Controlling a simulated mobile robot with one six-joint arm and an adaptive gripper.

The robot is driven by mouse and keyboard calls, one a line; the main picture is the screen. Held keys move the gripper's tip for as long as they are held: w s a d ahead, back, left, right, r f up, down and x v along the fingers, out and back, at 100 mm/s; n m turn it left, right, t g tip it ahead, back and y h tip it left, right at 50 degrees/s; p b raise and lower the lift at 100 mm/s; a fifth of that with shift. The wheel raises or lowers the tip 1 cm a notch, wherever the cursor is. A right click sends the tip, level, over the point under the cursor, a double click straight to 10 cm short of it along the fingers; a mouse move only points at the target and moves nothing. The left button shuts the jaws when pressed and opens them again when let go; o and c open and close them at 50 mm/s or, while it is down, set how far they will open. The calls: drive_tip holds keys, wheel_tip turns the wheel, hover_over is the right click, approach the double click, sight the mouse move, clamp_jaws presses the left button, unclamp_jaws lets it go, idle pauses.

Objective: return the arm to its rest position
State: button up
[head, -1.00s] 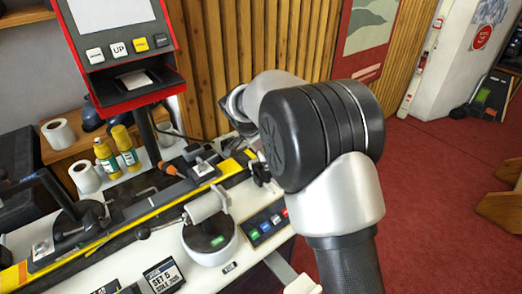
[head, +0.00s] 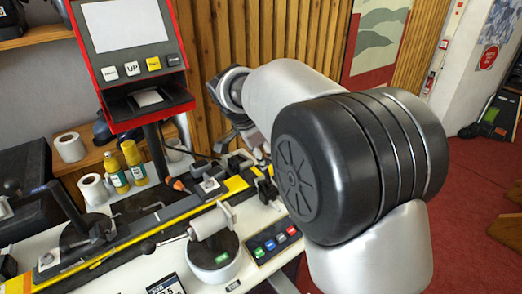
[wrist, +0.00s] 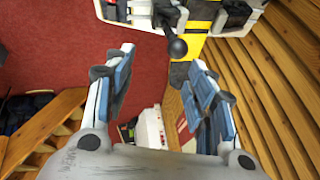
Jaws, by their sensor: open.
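My arm (head: 300,95) reaches across the right half of the head view, its large black joint nearest the camera and its far end above the back of the bench. My gripper (wrist: 160,82) shows in the wrist view with its two blue-padded fingers wide apart. Nothing is between the fingers. They are in the air, with the red floor, the slatted wall and the bench's end beyond them. In the head view the fingers are hard to make out behind the arm.
A slatted wall (head: 275,35) stands close behind the arm; red floor (head: 470,200) is open at right.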

drive_tip(key=s+d+r+n+y, duration=0.1)
drive_tip(key=s+d+r+n, duration=0.25)
drive_tip(key=s, duration=0.45)
drive_tip(key=s+d+r+n, duration=0.25)
drive_tip(key=s+d, duration=0.25)
drive_tip(key=s, duration=0.4)
drive_tip(key=s+d+f+n+y, duration=0.1)
drive_tip(key=s+f+n, duration=0.1)
drive_tip(key=s, duration=0.8)
drive_tip(key=s+d+f+n, duration=0.1)
drive_tip(key=s+f+n, duration=0.2)
drive_tip(key=s, duration=0.6)
drive_tip(key=shift+s+d+f+n+y, duration=0.3)
drive_tip(key=shift+s+d+n+y, duration=0.1)
drive_tip(key=shift+n, duration=0.6)
drive_tip(key=shift+c, duration=0.2)
